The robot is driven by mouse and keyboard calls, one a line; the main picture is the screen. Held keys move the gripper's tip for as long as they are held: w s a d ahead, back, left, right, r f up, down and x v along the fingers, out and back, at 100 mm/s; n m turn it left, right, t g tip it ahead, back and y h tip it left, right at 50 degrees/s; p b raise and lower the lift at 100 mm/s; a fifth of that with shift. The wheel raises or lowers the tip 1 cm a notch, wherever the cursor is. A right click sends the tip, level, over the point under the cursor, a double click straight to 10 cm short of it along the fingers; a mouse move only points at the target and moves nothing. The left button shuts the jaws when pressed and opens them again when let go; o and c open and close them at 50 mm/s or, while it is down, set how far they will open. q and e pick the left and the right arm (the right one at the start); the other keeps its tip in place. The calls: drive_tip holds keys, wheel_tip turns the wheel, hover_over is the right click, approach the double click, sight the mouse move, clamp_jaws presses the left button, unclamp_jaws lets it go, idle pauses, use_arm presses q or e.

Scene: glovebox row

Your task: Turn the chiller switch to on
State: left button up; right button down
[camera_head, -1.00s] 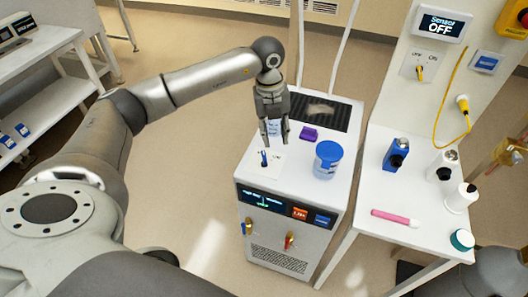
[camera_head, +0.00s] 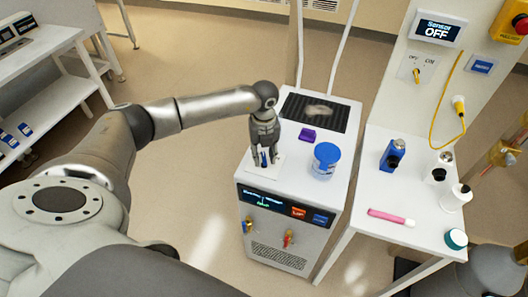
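The chiller (camera_head: 333,180) is a white box with a dark front display, standing in the middle. On its top, near the front left, a white switch plate (camera_head: 278,170) carries a small blue lever (camera_head: 264,159). My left gripper (camera_head: 265,161) points down over the plate. Its fingers are apart, one on each side of the lever. I cannot tell whether either finger touches it. The gripper hides part of the plate and its markings.
A blue-lidded tub (camera_head: 325,160) and a purple block (camera_head: 307,135) stand on the chiller top, right of the gripper. A white table (camera_head: 385,190) with bottles and a pink pen (camera_head: 391,217) is at the right. A sensor display (camera_head: 437,28) reads OFF.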

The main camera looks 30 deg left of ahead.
use_arm(q)
clamp_jaws()
idle(0.4)
drive_tip(key=shift+f+m+b, duration=0.1)
drive_tip(key=shift+m+b, duration=1.05)
drive_tip(key=shift+m, duration=0.15)
drive_tip(key=shift+m+b, duration=0.95)
drive_tip(key=shift+m, duration=0.65)
drive_tip(key=shift+r, duration=0.2)
unclamp_jaws()
